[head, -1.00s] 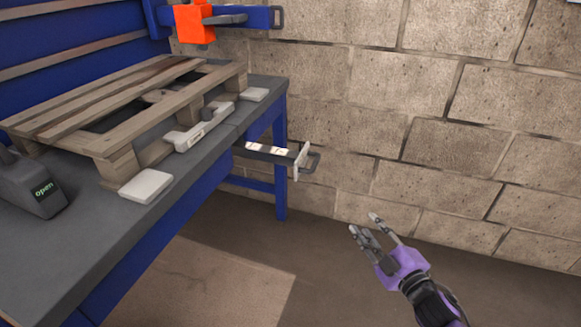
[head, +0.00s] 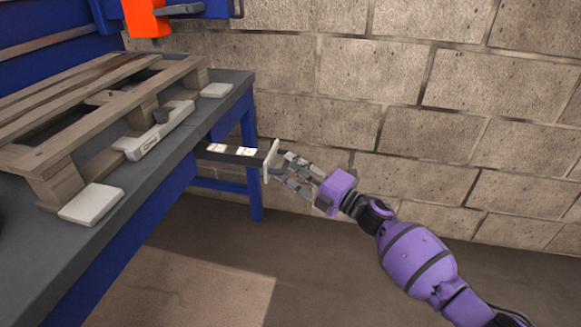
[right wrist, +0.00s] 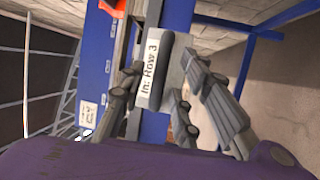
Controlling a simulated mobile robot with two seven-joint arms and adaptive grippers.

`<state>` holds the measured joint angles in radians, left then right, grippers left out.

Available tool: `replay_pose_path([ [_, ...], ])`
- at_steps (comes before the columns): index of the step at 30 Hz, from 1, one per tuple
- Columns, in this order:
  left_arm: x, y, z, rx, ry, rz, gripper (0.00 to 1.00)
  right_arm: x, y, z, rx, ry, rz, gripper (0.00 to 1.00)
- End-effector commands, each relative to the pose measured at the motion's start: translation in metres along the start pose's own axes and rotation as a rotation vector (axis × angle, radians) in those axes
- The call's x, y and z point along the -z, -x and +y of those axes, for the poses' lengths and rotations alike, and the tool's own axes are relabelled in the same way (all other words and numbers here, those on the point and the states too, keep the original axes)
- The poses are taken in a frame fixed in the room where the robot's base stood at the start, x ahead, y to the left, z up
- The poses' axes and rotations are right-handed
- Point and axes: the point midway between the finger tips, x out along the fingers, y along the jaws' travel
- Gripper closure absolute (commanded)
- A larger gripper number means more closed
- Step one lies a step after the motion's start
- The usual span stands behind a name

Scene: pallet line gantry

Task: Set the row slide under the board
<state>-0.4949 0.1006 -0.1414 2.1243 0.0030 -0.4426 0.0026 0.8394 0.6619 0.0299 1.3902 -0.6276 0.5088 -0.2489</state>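The row slide (head: 232,152) is a dark bar with white marks on top. It sticks out from the side of the bench, below its top, and ends in a pale end plate (head: 270,162). In the right wrist view a pale part reads "In: Row 3" (right wrist: 149,68). My right gripper (head: 284,168) is at the end plate, its fingers spread on either side of the slide's end; firm contact is not clear. A wooden pallet of boards (head: 85,95) lies on the bench; which board the task names I cannot tell. My left gripper is not in view.
The grey bench (head: 120,215) has blue legs and holds pale pads (head: 92,203) and a grey bar-shaped fixture (head: 152,138) beside the pallet. An orange block (head: 146,17) hangs on a blue beam above. A block wall (head: 400,120) stands behind; the floor in front is clear.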

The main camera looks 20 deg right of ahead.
Motion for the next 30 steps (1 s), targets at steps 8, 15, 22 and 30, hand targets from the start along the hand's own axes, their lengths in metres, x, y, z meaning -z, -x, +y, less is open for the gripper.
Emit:
replay_pose_path([
  [8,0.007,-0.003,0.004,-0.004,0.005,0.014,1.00,0.000,-0.008,0.000,0.001,-0.001,-0.002,0.70],
  [15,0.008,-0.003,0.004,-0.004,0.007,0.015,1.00,0.000,-0.008,0.000,0.000,-0.001,-0.001,0.88],
  [22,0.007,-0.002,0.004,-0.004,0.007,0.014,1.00,0.000,-0.008,0.000,0.000,-0.002,-0.001,1.00],
  [30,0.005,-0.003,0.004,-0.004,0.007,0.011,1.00,0.004,-0.016,-0.001,-0.002,-0.003,0.000,1.00],
])
